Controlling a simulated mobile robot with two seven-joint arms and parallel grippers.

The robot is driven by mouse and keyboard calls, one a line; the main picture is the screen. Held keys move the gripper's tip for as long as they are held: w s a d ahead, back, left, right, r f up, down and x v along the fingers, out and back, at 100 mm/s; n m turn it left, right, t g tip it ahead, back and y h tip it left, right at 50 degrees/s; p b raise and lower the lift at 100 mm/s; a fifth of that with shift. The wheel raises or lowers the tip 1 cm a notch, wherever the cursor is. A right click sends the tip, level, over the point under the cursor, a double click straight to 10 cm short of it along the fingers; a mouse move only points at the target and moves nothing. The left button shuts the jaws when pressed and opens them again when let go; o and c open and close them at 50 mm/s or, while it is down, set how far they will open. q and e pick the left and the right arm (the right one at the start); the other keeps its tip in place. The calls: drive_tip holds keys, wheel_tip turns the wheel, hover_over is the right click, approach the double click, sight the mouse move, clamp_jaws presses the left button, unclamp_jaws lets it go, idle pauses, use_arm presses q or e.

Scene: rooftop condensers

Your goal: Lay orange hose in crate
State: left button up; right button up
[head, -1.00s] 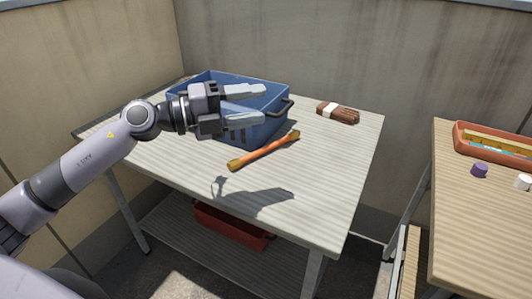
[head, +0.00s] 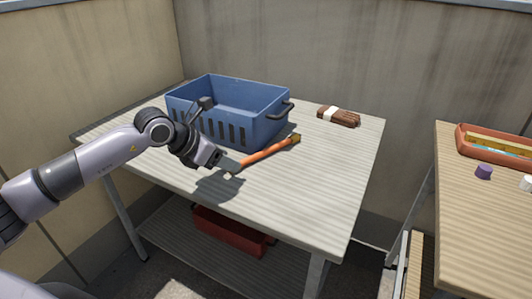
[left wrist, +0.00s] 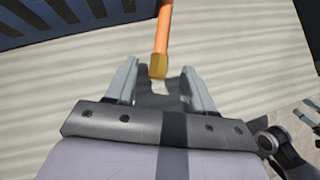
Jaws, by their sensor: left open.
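The orange hose (head: 266,151) has brass-coloured ends and lies on the slatted table in front of the blue crate (head: 262,127). My left gripper (head: 231,166) is low over the table at the near left end of the hose. In the left wrist view my left gripper (left wrist: 160,82) is open, and the brass end of the hose (left wrist: 161,40) lies at the gap between its fingertips. The fingers are not closed on it. The visible inside of the crate looks empty.
The table (head: 300,200) is clear at its front and right. A brown bundle with a white band (head: 339,116) lies at the back right. A red bin (head: 232,232) sits on the lower shelf. A second table at right holds an orange tray (head: 495,147) and a purple cap (head: 484,172).

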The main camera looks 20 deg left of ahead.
use_arm(q)
drive_tip(key=x, duration=0.2)
drive_tip(key=shift+w+f, duration=0.15)
drive_tip(key=shift+f, duration=0.05)
drive_tip(key=shift+w+d+f, duration=0.1)
drive_tip(key=shift+w+f, duration=0.1)
clamp_jaws()
drive_tip(key=shift+r, duration=0.15)
